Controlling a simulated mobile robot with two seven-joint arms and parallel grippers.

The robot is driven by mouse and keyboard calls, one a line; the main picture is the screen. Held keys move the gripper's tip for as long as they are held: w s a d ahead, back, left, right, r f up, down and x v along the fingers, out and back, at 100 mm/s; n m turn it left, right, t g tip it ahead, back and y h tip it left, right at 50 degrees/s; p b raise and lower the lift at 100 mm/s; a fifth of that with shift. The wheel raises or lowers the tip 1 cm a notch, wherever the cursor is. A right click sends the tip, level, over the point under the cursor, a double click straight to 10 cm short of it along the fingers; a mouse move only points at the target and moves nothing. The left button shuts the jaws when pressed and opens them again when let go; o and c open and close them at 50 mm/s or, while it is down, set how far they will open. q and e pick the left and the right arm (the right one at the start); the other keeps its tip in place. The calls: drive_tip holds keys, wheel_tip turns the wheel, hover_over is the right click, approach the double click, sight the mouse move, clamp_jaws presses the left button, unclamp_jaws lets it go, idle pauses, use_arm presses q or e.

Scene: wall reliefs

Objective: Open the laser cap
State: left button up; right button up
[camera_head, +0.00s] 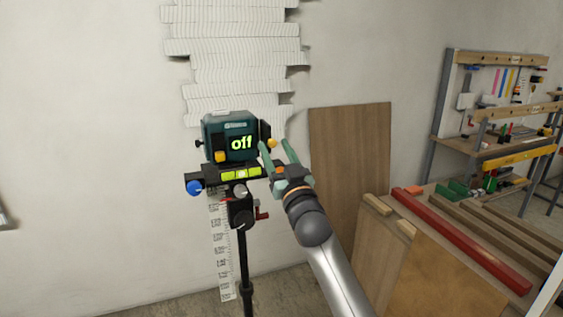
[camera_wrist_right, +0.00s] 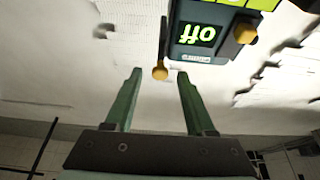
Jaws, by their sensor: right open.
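The laser (camera_head: 228,140) is a dark teal box with a green "off" display, mounted on a black tripod (camera_head: 243,250). It also shows upside down at the top of the right wrist view (camera_wrist_right: 205,35). A dark flat plate, perhaps the cap (camera_wrist_right: 163,40), stands on its right side in the head view, with a yellow-orange knob (camera_wrist_right: 160,73) that also shows in the head view (camera_head: 272,143). My right gripper (camera_head: 274,145) is open beside that knob. In the wrist view the knob appears just beyond and between the green fingertips (camera_wrist_right: 159,72); I cannot tell whether they touch. My left gripper is not in view.
A stack of wood boards and a red bar (camera_head: 460,240) stands at the right. A brown panel (camera_head: 345,150) leans on the wall behind my right arm. A workbench (camera_head: 490,150) with tools is at the far right. Space left of the tripod is clear.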

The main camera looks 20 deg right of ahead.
use_arm(q)
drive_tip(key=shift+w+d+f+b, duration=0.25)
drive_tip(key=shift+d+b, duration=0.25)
drive_tip(key=shift+b, duration=0.15)
use_arm(e)
drive_tip(key=v, duration=1.2)
drive_tip(key=shift+s+f, duration=0.1)
drive_tip(key=s+a+f+n+g+p, duration=0.15)
drive_tip(key=s+f+g, duration=0.25)
drive_tip(key=f, duration=0.8)
drive_tip(key=s+a+f+m+g+p, duration=0.1)
drive_tip(key=s+f+g+p, duration=0.3)
drive_tip(key=f, duration=0.8)
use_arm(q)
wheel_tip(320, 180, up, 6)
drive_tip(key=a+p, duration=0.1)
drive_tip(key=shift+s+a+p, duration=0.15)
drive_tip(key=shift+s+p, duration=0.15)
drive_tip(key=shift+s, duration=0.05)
use_arm(e)
drive_tip(key=s+a+f+g, duration=0.1)
drive_tip(key=s+f+g, duration=0.1)
drive_tip(key=s+f, duration=0.5)
drive_tip(key=s+a+f+n+g+y, duration=0.1)
drive_tip(key=s+f+g, duration=0.2)
drive_tip(key=s+f, duration=0.4)
drive_tip(key=s, duration=0.6)
drive_tip(key=shift+f+y, duration=0.3)
drive_tip(key=shift+f, duration=0.1)
